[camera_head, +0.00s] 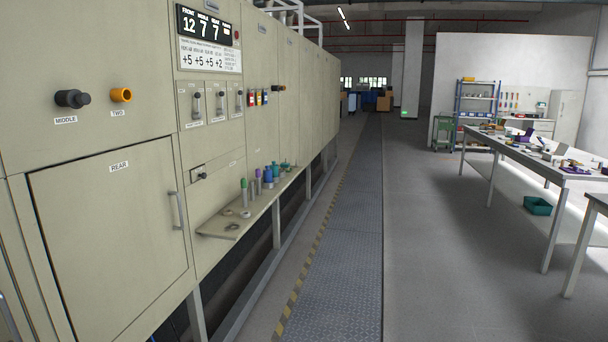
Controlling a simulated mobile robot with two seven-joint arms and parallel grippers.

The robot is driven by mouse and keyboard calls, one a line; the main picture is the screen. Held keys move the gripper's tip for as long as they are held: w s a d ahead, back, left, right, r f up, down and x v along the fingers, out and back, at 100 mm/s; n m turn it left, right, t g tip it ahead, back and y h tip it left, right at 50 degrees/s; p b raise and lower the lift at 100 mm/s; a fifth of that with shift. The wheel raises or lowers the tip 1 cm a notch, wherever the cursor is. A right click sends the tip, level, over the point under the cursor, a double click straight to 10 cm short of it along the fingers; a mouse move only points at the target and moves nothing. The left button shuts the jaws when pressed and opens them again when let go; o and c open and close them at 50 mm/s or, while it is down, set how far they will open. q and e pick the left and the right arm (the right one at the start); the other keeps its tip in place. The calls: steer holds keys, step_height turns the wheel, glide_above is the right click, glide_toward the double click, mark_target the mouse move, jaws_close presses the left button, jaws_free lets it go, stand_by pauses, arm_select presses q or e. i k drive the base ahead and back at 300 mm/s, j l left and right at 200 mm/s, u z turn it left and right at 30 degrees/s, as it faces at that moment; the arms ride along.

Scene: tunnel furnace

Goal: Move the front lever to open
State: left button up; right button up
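A row of small levers is set in the beige furnace wall, below the display panel. The left lever (196,105), the middle lever (220,102) and the right lever (239,99) each sit on a pale plate. Each has a dark grip that looks roughly upright. The small labels by them are too small to read, so I cannot tell which is the front lever. Neither of my grippers is in view.
A display (207,26) reads FRONT 12. A closed door (110,235) is marked REAR. A narrow shelf (240,215) with coloured-topped items juts from the wall. A metal-plated walkway (340,220) runs clear alongside. A workbench (520,160) stands at right.

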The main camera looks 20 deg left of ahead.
mark_target(198, 115)
steer(key=i+l+u, duration=0.15)
steer(key=i, duration=1.5)
steer(key=i+u, duration=0.35)
steer(key=i+l+u, duration=0.15)
steer(key=i+u, duration=0.2)
steer(key=i+l+u, duration=0.35)
steer(key=i+j, duration=0.1)
